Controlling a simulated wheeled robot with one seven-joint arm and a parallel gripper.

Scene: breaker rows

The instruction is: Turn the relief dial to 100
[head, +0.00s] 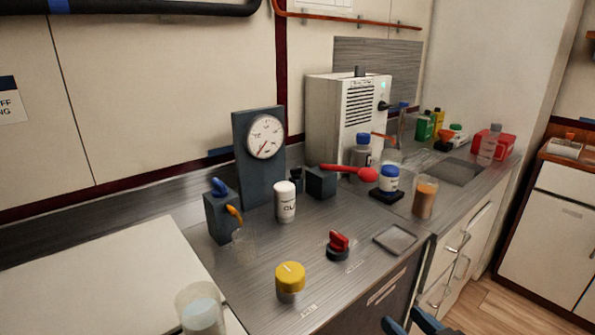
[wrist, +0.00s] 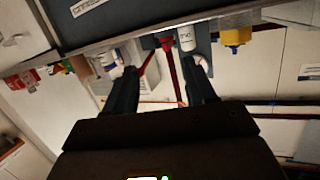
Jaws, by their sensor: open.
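Two knobs stand on the steel counter (head: 262,262), and their labels are too small to read, so I cannot tell which is the relief dial. One is a round yellow knob (head: 291,277) near the front edge; it also shows in the wrist view (wrist: 236,36). The other is a red knob on a dark base (head: 338,244), behind it to the right. A round white gauge (head: 265,137) with a red needle is on a dark upright panel. My gripper (head: 410,322) is open at the bottom edge, right of both knobs and apart from them. Its fingers (wrist: 163,68) are empty in the wrist view.
A white bottle (head: 285,203), a red lever (head: 348,172) and a dark block with blue and orange handles (head: 221,215) stand behind the knobs. A grey square plate (head: 395,239) lies right of the red knob. A clear cup (head: 201,310) is at front left.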

